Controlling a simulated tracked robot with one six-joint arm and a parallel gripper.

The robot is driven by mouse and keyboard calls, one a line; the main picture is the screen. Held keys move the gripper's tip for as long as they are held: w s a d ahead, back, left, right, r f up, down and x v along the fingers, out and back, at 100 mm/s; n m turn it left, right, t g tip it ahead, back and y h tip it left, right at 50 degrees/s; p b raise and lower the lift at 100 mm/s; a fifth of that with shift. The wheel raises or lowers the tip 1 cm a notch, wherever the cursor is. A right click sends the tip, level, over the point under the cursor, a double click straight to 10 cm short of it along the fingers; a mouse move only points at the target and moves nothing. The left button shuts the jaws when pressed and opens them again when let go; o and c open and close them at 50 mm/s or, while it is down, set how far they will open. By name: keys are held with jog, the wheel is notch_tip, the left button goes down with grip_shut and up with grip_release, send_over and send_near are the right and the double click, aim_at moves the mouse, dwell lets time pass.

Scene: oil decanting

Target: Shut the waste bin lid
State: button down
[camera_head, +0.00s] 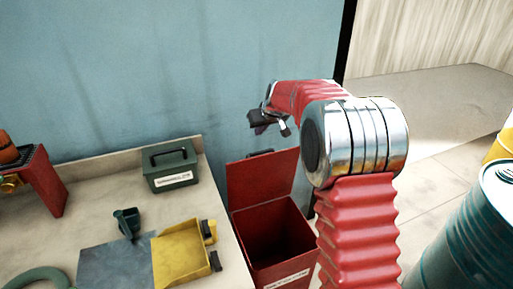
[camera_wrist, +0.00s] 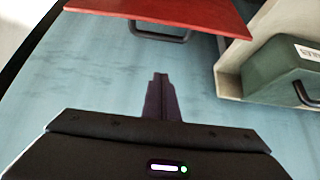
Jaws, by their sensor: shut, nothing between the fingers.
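The red waste bin (camera_head: 274,250) stands on the floor beside the workbench, and its dark inside shows. Its red lid (camera_head: 262,178) is up, standing open at the back near the blue wall. In the wrist view the lid (camera_wrist: 160,10) crosses the top of the picture, with a dark handle (camera_wrist: 160,34) at its edge. My gripper (camera_head: 260,129) is above the lid's top edge, near the wall. In the wrist view its fingers (camera_wrist: 160,88) are together, empty and apart from the lid and handle.
The workbench (camera_head: 225,265) on the left holds a green box (camera_head: 170,167), a yellow tray (camera_head: 181,257), a small dark green container (camera_head: 127,221) and a red stand (camera_head: 45,185). A teal drum (camera_head: 468,240) stands at the right. The blue wall (camera_head: 150,70) is close behind.

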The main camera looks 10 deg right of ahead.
jog(key=shift+f, duration=0.1)
jog(key=x, duration=1)
jog(key=shift+s+d+f, duration=0.1)
jog(key=shift+s+f, duration=0.05)
jog(key=shift+s, duration=0.45)
jog(key=shift+s+d+f, duration=0.15)
jog(key=shift+s+f, duration=0.05)
jog(key=shift+s, duration=0.4)
jog(key=shift+s+d+f, duration=0.1)
jog(key=shift+s+f, duration=0.05)
jog(key=shift+s, duration=0.5)
